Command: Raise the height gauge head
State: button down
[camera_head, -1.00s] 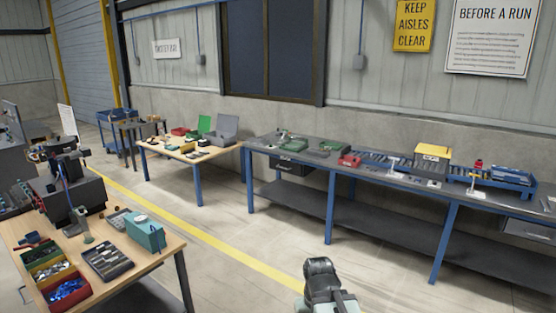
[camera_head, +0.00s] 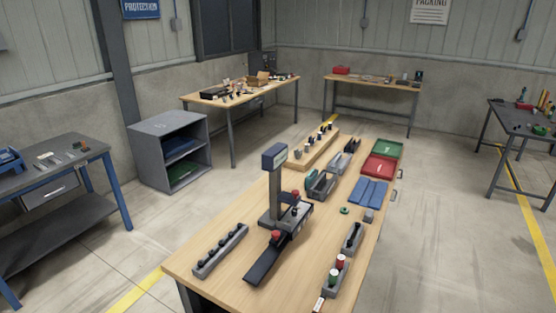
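A grey upright column (camera_head: 275,192) with a dark blue box-shaped head (camera_head: 274,156) at its top stands on the wooden table in the middle. It looks like a height gauge, but I cannot be sure at this size. A dark base with a long sloping dark piece (camera_head: 265,262) and red knobs (camera_head: 276,235) sits at its foot. I cannot make out a separate sliding head on the column. My gripper is not in view.
The wooden table (camera_head: 215,270) also holds a black-knobbed rack (camera_head: 221,249), green and red trays (camera_head: 380,166), blue pads (camera_head: 368,191) and small grey holders. A grey shelf cabinet (camera_head: 165,128) stands behind left. Floor at the right (camera_head: 450,220) is clear.

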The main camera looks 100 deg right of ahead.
aim_at(293, 199)
jog(key=z, duration=0.95)
jog(key=k, duration=2.65)
jog(key=z, duration=1.4)
jog(key=i, duration=1)
